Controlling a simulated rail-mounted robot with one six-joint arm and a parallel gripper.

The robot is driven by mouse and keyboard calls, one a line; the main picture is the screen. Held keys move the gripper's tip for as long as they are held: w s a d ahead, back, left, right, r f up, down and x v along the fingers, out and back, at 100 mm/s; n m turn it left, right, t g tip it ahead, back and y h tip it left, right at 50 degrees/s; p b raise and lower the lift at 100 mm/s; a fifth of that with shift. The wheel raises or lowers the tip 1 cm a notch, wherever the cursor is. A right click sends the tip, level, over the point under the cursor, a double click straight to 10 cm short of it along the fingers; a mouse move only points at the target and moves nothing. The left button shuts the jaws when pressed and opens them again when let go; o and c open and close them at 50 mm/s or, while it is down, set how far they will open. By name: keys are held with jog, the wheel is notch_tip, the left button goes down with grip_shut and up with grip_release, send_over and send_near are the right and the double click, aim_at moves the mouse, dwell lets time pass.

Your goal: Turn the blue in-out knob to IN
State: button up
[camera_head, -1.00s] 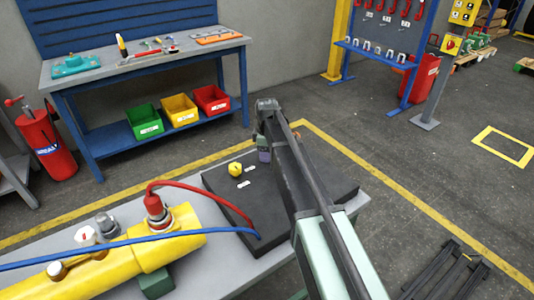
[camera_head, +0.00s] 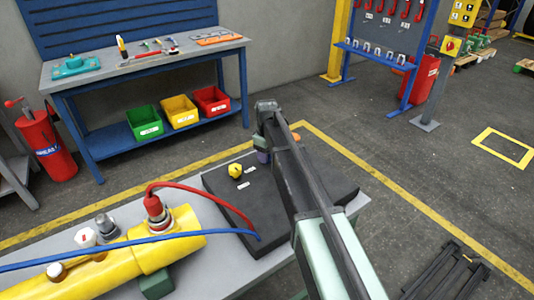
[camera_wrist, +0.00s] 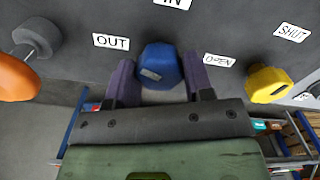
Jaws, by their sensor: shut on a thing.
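The blue in-out knob (camera_wrist: 160,64) is on the face of the dark box. In the wrist view, the OUT label (camera_wrist: 111,41) is to its left and the IN label (camera_wrist: 172,3) is above it, cut by the frame edge. A pale mark shows on the knob's lower left side. My gripper (camera_wrist: 159,72) has its purple fingers on either side of the knob and is shut on it. In the head view, my gripper (camera_head: 264,152) is over the dark box (camera_head: 222,194), and my arm hides the blue knob.
A yellow knob (camera_wrist: 268,84) is close on the right, by the OPEN label (camera_wrist: 218,60) and SHUT label (camera_wrist: 292,32). An orange knob (camera_wrist: 16,78) is at the left. A yellow cylinder (camera_head: 185,245) with red and blue hoses lies left of the box.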

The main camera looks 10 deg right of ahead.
jog(key=m, duration=1.3)
jog(key=shift+m, duration=0.4)
jog(key=o, duration=0.9)
notch_tip(320, 180, up, 11)
jog(key=p, duration=1.1)
jog(key=shift+f, duration=0.1)
